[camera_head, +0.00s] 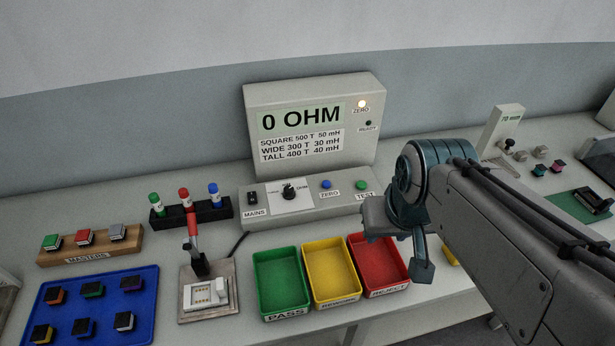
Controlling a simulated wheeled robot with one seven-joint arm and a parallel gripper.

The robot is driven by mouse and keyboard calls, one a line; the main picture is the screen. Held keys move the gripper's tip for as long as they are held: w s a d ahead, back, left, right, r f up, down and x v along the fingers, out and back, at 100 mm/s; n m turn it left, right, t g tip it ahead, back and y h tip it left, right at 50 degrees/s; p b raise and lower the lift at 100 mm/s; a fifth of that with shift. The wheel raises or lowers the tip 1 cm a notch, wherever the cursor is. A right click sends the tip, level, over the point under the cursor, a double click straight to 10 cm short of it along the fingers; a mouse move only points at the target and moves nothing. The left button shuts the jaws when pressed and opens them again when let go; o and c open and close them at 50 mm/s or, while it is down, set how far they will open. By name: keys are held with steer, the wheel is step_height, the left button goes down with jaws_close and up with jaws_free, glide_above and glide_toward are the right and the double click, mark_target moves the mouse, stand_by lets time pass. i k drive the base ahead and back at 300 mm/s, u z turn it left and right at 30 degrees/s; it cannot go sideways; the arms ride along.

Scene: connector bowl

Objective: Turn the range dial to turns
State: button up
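The range dial (289,193) is a small black knob on a white plate at the front of the grey tester (350,205). A small label at its left is hard to read; the one at its right reads OHM. The knob's exact pointing is too small to tell. The tester's display (301,117) reads 0 OHM. My gripper (400,255) hangs to the right of the dial, in front of the tester's right end and near the red tray. It is apart from the dial. The view does not clearly show the gap between its fingers.
Beside the dial are a MAINS switch (253,198), a blue ZERO button (326,184) and a green TEST button (361,185). Green (258,290), yellow (309,270) and red (354,260) trays stand in front. A red-handled lever fixture (196,245) stands left.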

mark_target(290, 193)
steer(key=z, duration=0.05)
steer(key=k, duration=0.9)
steer(key=u, duration=0.4)
steer(key=i, duration=0.95)
